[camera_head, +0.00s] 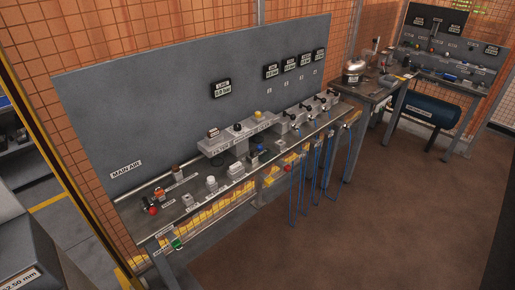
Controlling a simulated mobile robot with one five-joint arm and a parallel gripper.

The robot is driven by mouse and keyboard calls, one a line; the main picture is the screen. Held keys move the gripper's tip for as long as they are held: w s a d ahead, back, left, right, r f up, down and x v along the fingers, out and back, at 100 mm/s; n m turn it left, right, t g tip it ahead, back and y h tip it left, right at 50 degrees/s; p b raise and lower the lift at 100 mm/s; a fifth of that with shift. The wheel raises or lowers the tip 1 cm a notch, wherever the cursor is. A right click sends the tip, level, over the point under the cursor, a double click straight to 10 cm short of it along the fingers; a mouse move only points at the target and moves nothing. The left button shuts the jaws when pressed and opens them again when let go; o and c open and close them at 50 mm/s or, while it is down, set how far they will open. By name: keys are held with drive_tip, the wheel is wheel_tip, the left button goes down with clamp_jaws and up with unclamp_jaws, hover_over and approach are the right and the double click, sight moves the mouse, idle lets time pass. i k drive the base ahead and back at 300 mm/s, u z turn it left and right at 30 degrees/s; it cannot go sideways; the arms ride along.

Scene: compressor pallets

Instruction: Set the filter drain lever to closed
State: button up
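A long workbench (215,215) with a grey back panel (130,85) carries a row of pneumatic parts. A red knob (153,211) sits at its left end, beside a brown-topped part (176,170). A green-tipped part (178,244) is at the front left corner. White-topped parts (211,183) stand in the middle. Another red knob (287,168) is at the front edge further right. The labels are too small to read, so I cannot tell which part is the filter drain lever or how it is set. My gripper is not in view.
A "MAIN AIR" label (126,169) and dark displays (221,88) are on the panel. Blue hoses (303,190) hang off the bench's right front. A second table (375,92) and a blue tank (432,110) stand beyond. The brown floor (400,220) is clear.

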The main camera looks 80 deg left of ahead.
sight(259, 147)
drive_tip(key=u, duration=4.9)
drive_tip(key=i, duration=0.2)
drive_tip(key=z, duration=1.4)
drive_tip(key=i, duration=0.85)
drive_tip(key=u, duration=0.25)
